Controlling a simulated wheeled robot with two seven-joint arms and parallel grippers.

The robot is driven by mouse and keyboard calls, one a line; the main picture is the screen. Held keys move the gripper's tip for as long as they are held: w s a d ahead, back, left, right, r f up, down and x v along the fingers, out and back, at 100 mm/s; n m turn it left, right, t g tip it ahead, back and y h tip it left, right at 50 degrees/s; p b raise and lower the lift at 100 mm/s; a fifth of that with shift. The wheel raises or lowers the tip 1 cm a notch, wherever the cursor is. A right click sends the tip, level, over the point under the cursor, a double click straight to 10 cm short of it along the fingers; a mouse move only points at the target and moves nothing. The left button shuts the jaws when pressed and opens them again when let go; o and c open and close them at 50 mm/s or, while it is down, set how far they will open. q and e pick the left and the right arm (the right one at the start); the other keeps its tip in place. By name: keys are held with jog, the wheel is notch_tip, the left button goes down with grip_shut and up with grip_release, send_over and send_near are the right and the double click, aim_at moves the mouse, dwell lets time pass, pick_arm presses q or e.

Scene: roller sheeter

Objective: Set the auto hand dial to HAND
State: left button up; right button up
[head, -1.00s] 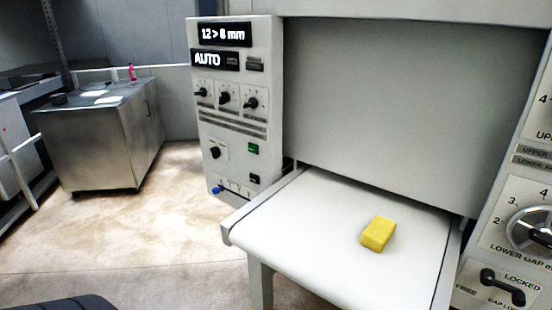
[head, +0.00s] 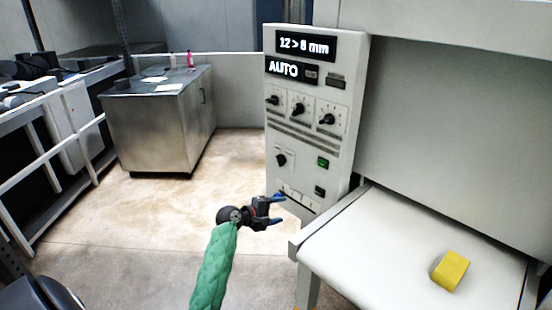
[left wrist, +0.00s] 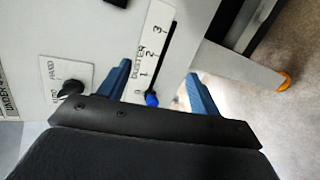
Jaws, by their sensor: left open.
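The auto hand dial (head: 281,160) is a black knob on a pale plate, on the lower left of the control panel in the head view. In the left wrist view the dial (left wrist: 70,88) is at the left, on a plate lettered AUTO and HAND, its pointer toward the AUTO end. The display (head: 284,69) reads AUTO. My left gripper (head: 279,208) is open and empty, below the dial at the panel's lower edge. In the left wrist view its blue fingers (left wrist: 158,82) stand on either side of the blue-tipped duster lever (left wrist: 152,99); contact cannot be told. My right gripper is not in view.
The control panel (head: 312,135) also carries three upper knobs and a green button (head: 323,162). A white sheeter bed (head: 385,240) with a yellow block (head: 451,271) juts out at right. A steel cabinet (head: 150,135) stands behind left; the floor between is clear.

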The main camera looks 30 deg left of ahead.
aim_at(281, 161)
pick_arm(q)
jog(key=w+a+r+n+t+p, duration=0.1)
jog(key=w+a+r+n+t, duration=0.4)
jog(key=a+r, duration=0.55)
jog(key=w+d+g+p, duration=0.1)
jog(key=w+d+p, duration=0.1)
jog(key=w, duration=0.5)
jog(key=shift+w+n+y+p, duration=0.25)
jog(key=shift+n+y+p, duration=0.15)
jog(key=shift+p, duration=0.25)
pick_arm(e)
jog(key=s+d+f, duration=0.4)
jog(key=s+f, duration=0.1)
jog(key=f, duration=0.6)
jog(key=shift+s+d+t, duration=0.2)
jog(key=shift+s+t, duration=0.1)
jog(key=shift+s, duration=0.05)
pick_arm(q)
jog(key=shift+c, duration=0.2)
jog(key=c, duration=0.9)
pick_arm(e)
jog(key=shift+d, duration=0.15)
